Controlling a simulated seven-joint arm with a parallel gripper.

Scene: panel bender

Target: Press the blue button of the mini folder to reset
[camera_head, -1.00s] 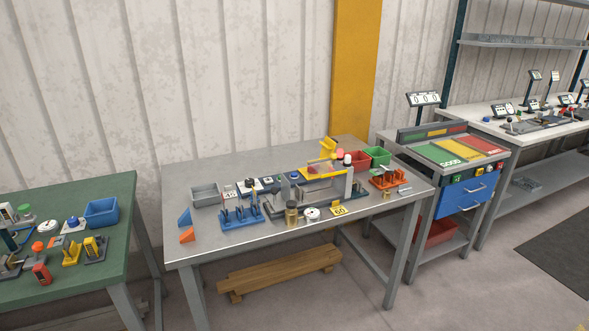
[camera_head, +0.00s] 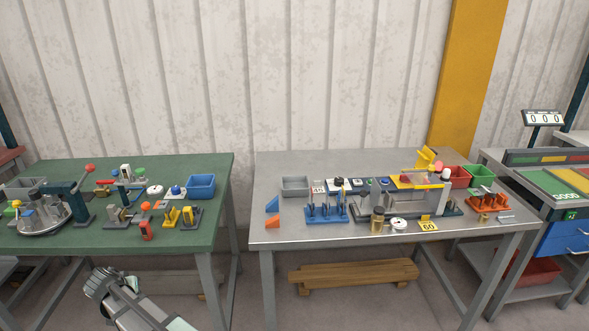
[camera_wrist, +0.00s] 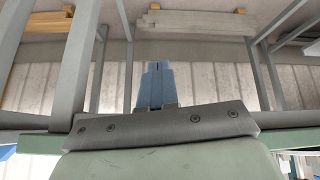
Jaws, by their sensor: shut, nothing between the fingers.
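The mini folder (camera_head: 405,203) appears to be the grey machine with a yellow guard (camera_head: 415,181) on the grey metal table. Small control boxes stand at its back left; one carries a blue button (camera_head: 371,181), too small to see in detail. Which blue button belongs to the folder I cannot tell for sure. My gripper (camera_wrist: 158,68) shows in the wrist view as two blue-grey fingers closed together, with nothing between them. It points toward table legs and the wall, away from the folder. Part of my arm shows at the bottom left of the head view, low in front of the tables.
The grey table (camera_head: 272,180) also holds a grey bin (camera_head: 295,182), a blue rack (camera_head: 326,214), a red bin (camera_head: 458,178) and a green bin (camera_head: 482,173). A green table (camera_head: 215,172) with other devices stands left, across a gap. A wooden board (camera_head: 353,275) lies underneath.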

